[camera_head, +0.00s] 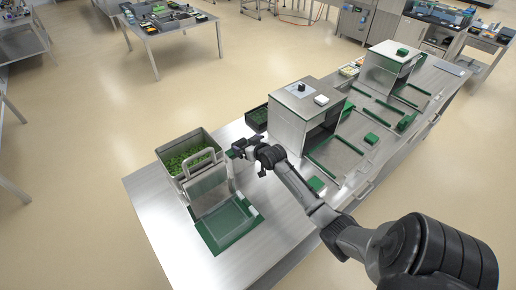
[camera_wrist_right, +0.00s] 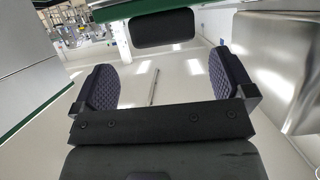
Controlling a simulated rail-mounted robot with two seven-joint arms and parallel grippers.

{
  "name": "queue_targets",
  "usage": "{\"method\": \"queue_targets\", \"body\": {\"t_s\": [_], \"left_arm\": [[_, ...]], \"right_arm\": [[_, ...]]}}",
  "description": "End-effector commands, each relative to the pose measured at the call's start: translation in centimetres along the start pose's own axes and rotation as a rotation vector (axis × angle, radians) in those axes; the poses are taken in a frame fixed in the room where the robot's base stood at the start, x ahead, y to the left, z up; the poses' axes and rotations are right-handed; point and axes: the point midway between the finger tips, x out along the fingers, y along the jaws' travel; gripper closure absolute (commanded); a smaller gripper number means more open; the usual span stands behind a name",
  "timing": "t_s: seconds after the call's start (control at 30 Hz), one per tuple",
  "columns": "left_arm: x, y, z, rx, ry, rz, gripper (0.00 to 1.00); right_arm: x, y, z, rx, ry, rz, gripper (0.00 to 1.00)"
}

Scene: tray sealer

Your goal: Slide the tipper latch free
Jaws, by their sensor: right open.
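The tipper (camera_head: 205,185) stands at the near left end of the steel bench, with a metal bin (camera_head: 181,145) of green pieces and an upright handle frame. My right gripper (camera_head: 236,151) is at the right side of the bin, close to its rim. In the right wrist view my right gripper (camera_wrist_right: 164,82) is open, its two purple ribbed pads wide apart with nothing between them. A dark rounded block (camera_wrist_right: 162,27) lies beyond the pads; I cannot tell whether it is the latch. The latch is not clear in the head view. My left gripper is not in view.
A green-edged plate (camera_head: 228,226) lies in front of the tipper. A dark crate (camera_head: 257,118) stands behind my right gripper. A steel sealer housing (camera_head: 305,108) stands to its right, with my right arm passing in front. The bench's near left corner is bare.

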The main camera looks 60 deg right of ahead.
Motion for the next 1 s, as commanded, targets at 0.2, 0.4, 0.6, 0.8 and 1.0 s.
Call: {"method": "queue_targets", "body": {"t_s": [0.2,0.4,0.6,0.8,1.0], "left_arm": [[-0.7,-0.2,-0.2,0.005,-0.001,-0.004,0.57],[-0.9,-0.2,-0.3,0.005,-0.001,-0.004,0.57],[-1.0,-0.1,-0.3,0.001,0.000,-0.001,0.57],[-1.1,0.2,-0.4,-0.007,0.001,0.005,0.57],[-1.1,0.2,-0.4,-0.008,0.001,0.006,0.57]], "right_arm": [[-4.2,0.0,0.0,0.000,-0.001,-0.001,0.00],[-6.8,0.1,0.0,0.000,-0.001,0.000,0.00],[-8.0,0.0,0.1,0.001,-0.001,0.000,0.00],[-8.2,0.0,0.0,0.001,-0.001,0.000,0.00],[-8.2,0.1,0.0,0.001,-0.001,0.000,0.00]]}}
